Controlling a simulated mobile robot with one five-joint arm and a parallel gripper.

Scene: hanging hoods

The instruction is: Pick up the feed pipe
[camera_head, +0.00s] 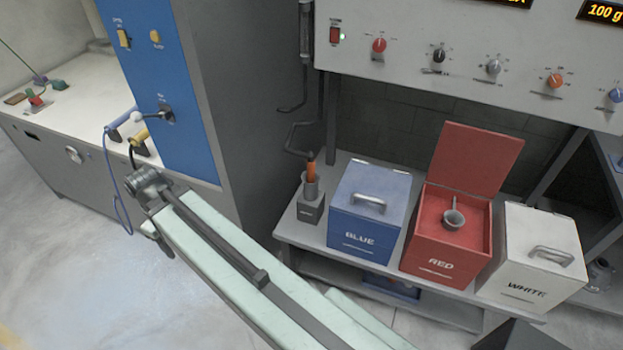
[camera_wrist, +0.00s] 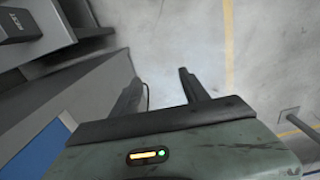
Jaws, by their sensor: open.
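No part carries a feed pipe label that I can read. An orange-ended piece (camera_head: 311,172) stands upright in a small grey holder (camera_head: 311,210) left of the blue box, below a thin bent dark pipe (camera_head: 297,138); I cannot tell whether it is the feed pipe. My gripper (camera_wrist: 163,90) is open and empty over bare floor in the wrist view. In the head view my arm reaches to the upper left, its end in front of the blue panel's lower edge, well left of the grey holder. A dark block marked REST (camera_wrist: 25,22) shows at the wrist view's top left.
A blue box (camera_head: 370,208), an open red box (camera_head: 450,225) with a small grey ladle (camera_head: 454,218), and a white box (camera_head: 535,255) stand on a low shelf. Blue and yellow handles (camera_head: 140,145) with cables sit beside the blue panel (camera_head: 150,60). The floor at left is clear.

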